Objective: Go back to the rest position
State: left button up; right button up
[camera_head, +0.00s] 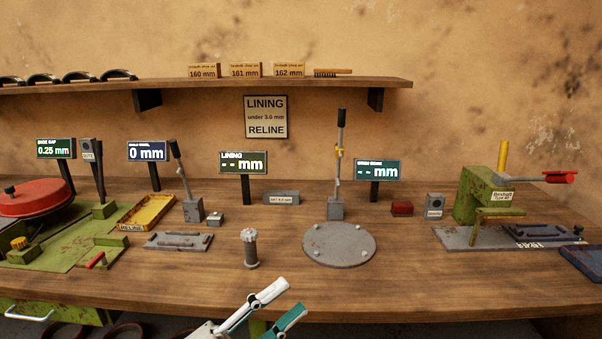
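My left gripper (292,297) shows at the bottom middle, in front of the workbench (420,292) and near its front edge. One finger is white and the other is teal. The fingers stand apart with nothing visible between them, and the gripper touches nothing that I can see. My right gripper is out of view.
On the bench stand a round grey plate (339,245), a grey knobbed post (250,248), a yellow tray (148,212), a green press (483,194) and a red drum (35,197). Small display signs stand behind. A shelf (200,86) holds boxes and a brush.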

pick_arm(q)
jog(key=a+f+n+t+y, duration=0.2)
jog(key=a+f+n+y, duration=0.35)
jog(key=f+n, duration=0.35)
jog(key=a+f+n+t+y, duration=0.3)
jog(key=a+f+n+y, duration=0.3)
jog(key=f, duration=0.5)
jog(key=s+a+f+n+g+y, duration=0.2)
jog(key=s+f, duration=0.4)
jog(key=f, duration=0.3)
jog(key=s+a+f+n+g+y, duration=0.3)
jog(key=s+f+n, duration=0.3)
jog(key=f, duration=0.3)
jog(key=shift+s+a+g, duration=0.25)
jog(key=shift+s+g, duration=0.15)
jog(key=shift+s, duration=0.1)
